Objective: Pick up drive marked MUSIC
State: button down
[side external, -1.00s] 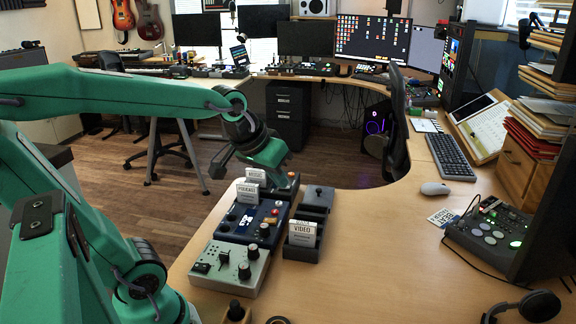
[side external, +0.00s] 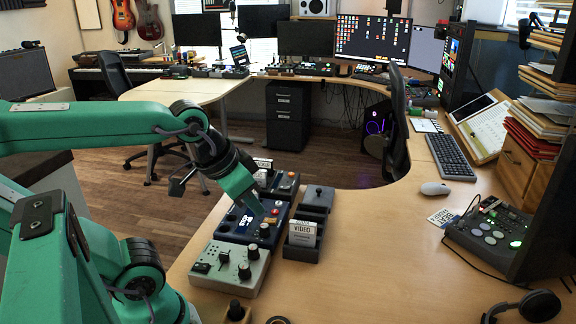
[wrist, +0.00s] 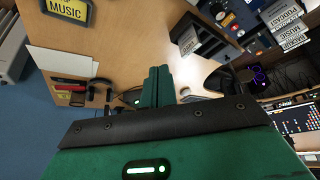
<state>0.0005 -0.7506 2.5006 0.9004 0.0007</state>
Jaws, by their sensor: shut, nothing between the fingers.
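A drive marked VIDEO (side external: 302,232) stands in a dark holder to the right. My gripper (side external: 258,212) is over the blue unit, shut and empty. Its closed green fingers show in the wrist view (wrist: 160,85).
The blue unit (side external: 237,232) and grey knobbed unit (side external: 222,262) lie under and in front of my gripper. A yellow MUSIC label (wrist: 66,10) shows at the wrist view's top left. Desk is clear right of the VIDEO holder, up to the mouse (side external: 435,188).

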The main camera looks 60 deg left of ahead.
jog(key=c, duration=1.3)
grip_release()
jog(key=shift+c, duration=0.2)
